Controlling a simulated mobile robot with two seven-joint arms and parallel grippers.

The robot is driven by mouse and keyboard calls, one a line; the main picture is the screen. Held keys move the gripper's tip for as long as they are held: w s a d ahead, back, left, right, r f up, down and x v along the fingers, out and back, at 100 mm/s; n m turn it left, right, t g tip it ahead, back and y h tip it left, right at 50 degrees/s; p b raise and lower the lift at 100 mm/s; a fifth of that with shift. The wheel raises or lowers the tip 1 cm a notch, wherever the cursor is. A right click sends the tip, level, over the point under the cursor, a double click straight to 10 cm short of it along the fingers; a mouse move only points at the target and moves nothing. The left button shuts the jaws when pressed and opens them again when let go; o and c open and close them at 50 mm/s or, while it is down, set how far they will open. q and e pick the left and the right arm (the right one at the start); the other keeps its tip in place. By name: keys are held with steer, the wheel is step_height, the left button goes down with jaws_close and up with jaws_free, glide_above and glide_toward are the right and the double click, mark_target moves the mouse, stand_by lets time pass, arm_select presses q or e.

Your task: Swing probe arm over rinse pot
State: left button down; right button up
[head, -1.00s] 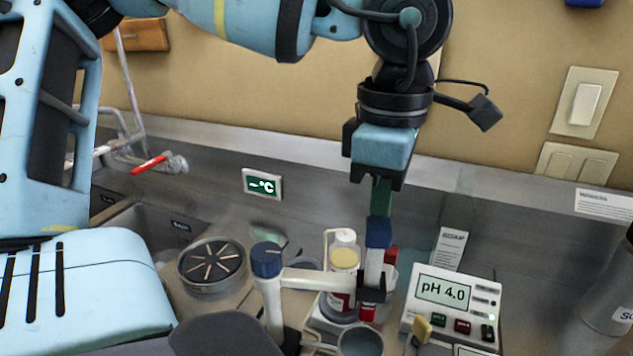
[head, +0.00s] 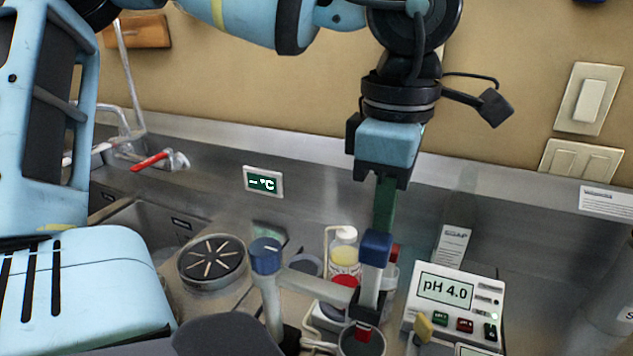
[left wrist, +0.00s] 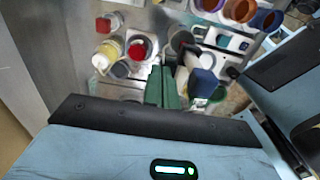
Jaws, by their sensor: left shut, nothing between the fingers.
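The red tip shows at the mouth of a dark grey cup (head: 374,348), which looks like the rinse pot and is cut by the bottom edge. My left gripper (head: 384,208) has its green fingers shut and empty, right behind the blue block; I cannot tell if they touch. The fingers also show in the left wrist view (left wrist: 163,88). My right gripper is out of view.
A yellow-filled bottle (head: 344,257) and a red-topped jar (head: 345,282) stand behind the bar. A round slotted lid (head: 211,261) lies left of the post.

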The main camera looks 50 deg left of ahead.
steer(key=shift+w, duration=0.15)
arm_select(q)
step_height(320, 180, up, 6)
steer(key=p, duration=0.2)
steer(key=shift+p, duration=0.3)
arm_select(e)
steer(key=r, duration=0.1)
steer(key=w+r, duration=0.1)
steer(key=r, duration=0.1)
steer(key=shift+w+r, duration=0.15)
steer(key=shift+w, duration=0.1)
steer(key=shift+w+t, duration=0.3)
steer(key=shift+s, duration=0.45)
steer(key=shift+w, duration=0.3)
